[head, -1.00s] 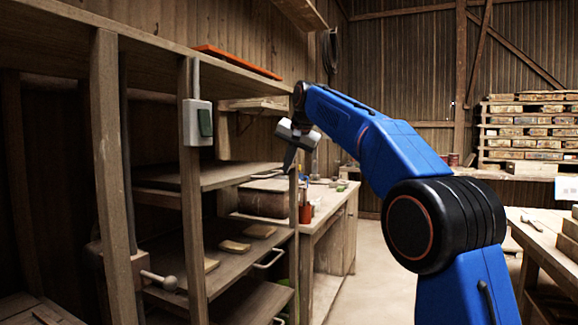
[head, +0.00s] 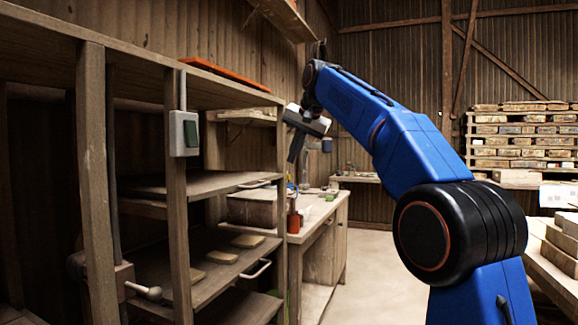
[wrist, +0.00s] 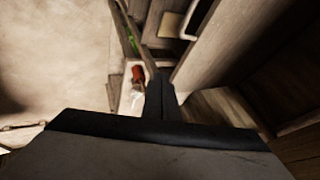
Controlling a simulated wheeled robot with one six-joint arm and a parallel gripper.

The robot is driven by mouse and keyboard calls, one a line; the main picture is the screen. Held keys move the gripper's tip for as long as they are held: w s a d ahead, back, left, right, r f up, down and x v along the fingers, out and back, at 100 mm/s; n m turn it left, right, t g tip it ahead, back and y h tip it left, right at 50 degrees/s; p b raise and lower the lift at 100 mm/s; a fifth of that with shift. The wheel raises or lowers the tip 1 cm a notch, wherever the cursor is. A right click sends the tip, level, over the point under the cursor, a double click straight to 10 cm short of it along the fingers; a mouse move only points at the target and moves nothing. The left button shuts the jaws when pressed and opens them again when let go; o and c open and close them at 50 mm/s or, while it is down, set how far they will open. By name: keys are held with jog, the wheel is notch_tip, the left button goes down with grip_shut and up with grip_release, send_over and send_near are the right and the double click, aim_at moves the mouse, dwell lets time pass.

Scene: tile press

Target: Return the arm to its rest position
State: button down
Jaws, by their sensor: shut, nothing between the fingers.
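My blue arm (head: 385,130) is raised on the right of the head view, bent, with its wrist high near the shelf rack. My gripper (head: 292,158) points downward beside the rack's right-hand post, with nothing visible in it. In the wrist view my gripper (wrist: 160,84) shows as one dark closed shape, its fingers together and empty. It hangs above and apart from the workbench.
The wooden shelf rack (head: 177,225) fills the left, with several tiles on a shelf and a switch box (head: 184,134) on a post. A workbench (head: 318,212) with a red container (head: 293,222) stands behind. Pallets (head: 522,135) are stacked back right. Floor (head: 375,265) between is clear.

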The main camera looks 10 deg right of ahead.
jog(key=s+d+f+n, duration=0.1)
jog(key=s+d+f, duration=0.2)
jog(key=s+f, duration=0.35)
jog(key=s+d+f+g+h, duration=0.1)
jog(key=s+d+f, duration=0.3)
jog(key=s, duration=0.5)
jog(key=s+d+f+n, duration=0.1)
jog(key=s+d+f, duration=0.2)
jog(key=s+f, duration=0.35)
jog(key=s+d+f+n, duration=0.1)
jog(key=s+d+f, duration=0.2)
jog(key=s+f, duration=1.1)
jog(key=s+d+f+n+g+h, duration=0.1)
jog(key=s+d+f, duration=0.2)
jog(key=s+f, duration=1)
jog(key=shift+s+f+n+h, duration=0.3)
jog(key=shift+s+f+n, duration=0.1)
jog(key=shift+f, duration=0.55)
